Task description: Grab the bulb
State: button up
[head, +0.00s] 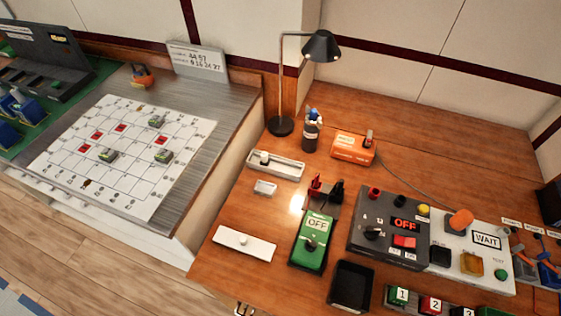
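A small pale rounded piece (264,157), possibly the bulb, sits at the left end of a long shallow tray (288,172) on the wooden bench. A small yellowish rounded piece (243,238) stands on a flat white plate (262,248) nearer the front edge; it could also be a bulb. Both are too small to tell for certain. A black desk lamp (322,45) stands behind them, its shade turned down.
A green box reading OFF (314,245) and a dark control panel (375,250) stand right of the plate. An empty black tray (351,287) lies in front. A small white dish (265,187) and a bottle (311,135) are nearby.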

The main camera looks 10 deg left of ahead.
aim_at(265, 160)
jog(key=i+j+u, duration=0.4)
jog(key=i+j, duration=0.15)
jog(key=j, duration=0.2)
jog(key=i+j+u, duration=0.4)
jog(key=i+j, duration=0.2)
